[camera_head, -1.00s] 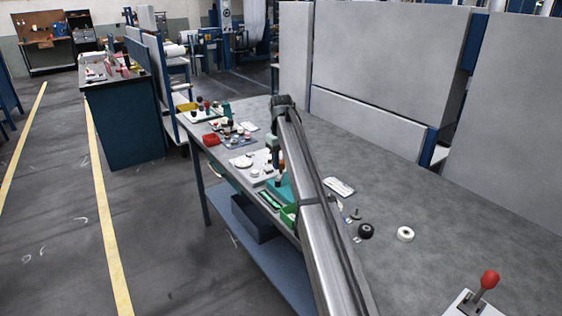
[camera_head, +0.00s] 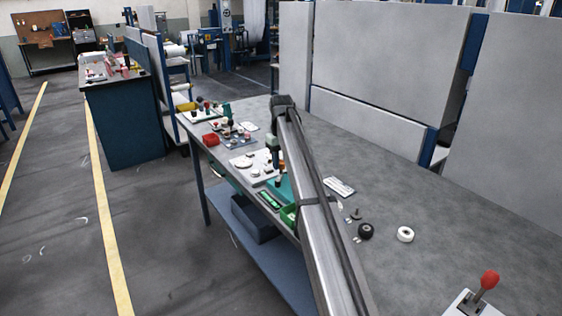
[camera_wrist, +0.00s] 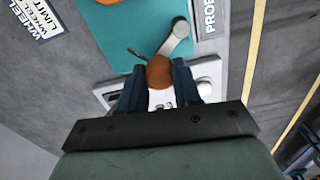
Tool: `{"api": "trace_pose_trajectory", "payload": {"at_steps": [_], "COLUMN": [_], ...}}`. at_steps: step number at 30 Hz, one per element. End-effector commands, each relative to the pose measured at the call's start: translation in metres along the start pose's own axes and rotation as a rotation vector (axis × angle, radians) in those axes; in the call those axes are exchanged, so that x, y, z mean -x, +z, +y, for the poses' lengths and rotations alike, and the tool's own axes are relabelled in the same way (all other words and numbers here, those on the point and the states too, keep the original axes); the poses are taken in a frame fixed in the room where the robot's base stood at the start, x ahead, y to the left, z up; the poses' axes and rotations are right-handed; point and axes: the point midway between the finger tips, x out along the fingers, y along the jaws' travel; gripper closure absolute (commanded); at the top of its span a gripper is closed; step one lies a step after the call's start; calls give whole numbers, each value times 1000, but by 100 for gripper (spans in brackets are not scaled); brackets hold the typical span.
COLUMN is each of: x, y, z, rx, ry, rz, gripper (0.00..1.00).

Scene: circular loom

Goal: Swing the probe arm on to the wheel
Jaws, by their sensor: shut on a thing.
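A brown round knob (camera_wrist: 159,72) sits between the two dark blue fingers of my gripper (camera_wrist: 160,68) in the wrist view. The fingers are shut on it from both sides. A light grey bar, the probe arm (camera_wrist: 176,40), runs from the knob up and right to a rounded end beside a label reading "PROB". It lies over a teal base (camera_wrist: 120,38), which also shows in the head view (camera_head: 284,188). A brown edge, perhaps the wheel, barely shows at the top of the wrist view; I cannot tell more. In the head view my arm hides much of the grip.
A label reading "WHEEL LIMIT" (camera_wrist: 38,17) lies left of the teal base. A white tape roll (camera_head: 405,234), a black roll (camera_head: 365,231) and a red-knobbed lever (camera_head: 489,280) stand on the grey table (camera_head: 440,215). Several small parts cover its far left end.

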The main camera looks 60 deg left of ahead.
Motion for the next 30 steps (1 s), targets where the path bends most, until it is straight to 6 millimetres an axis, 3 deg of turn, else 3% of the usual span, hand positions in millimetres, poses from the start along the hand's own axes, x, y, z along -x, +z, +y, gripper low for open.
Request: {"api": "trace_pose_trajectory", "payload": {"at_steps": [8,30], "x": [0,1], "y": [3,24], "z": [3,12], "rx": [-92,-617], "ry": [1,0], "rz": [1,2], "gripper": [100,100]}}
